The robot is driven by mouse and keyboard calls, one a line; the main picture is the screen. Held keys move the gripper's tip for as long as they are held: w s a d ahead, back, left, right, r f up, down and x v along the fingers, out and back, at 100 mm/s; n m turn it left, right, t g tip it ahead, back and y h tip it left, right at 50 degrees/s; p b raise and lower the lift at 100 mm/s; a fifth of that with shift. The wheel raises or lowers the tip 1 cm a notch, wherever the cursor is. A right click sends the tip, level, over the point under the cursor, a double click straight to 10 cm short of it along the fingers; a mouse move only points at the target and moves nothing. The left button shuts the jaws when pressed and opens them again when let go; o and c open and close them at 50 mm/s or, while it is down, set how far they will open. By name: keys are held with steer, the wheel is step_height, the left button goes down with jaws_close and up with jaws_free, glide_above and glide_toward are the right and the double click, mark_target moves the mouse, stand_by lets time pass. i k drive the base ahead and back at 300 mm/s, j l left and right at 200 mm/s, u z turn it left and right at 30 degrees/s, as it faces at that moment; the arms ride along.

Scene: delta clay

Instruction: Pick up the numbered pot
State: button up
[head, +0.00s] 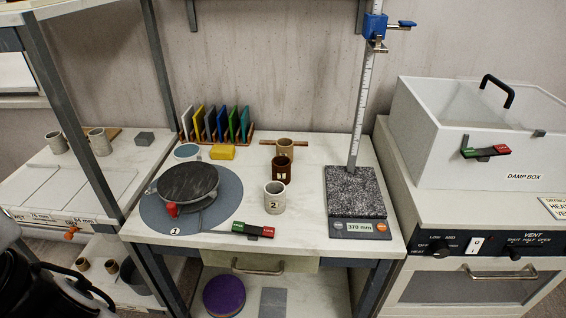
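A pale grey cylindrical pot (274,204) marked with a black "2" stands upright on the white table, right of the turntable. A dark brown pot (281,174) with a small pale marking, too small to read surely, stands just behind it. A tan pot (286,150) stands further back, with a brown bar (268,142) running behind or across it. No gripper fingers show. A black and white part at the lower left corner may belong to my arm; I cannot tell its gripper state.
A dark turntable (188,183) sits on a grey-blue round mat (222,220) at left. A red-green switch block (253,230) lies in front of the numbered pot. A speckled scale (352,196) with a tall ruled post is at right. A coloured tile rack (247,139) stands behind.

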mark_target(285, 152)
steer(key=i+l+u, duration=0.1)
steer(key=l, duration=0.2)
steer(key=i+l+u, duration=0.15)
steer(key=l, duration=0.15)
steer(key=i, duration=0.85)
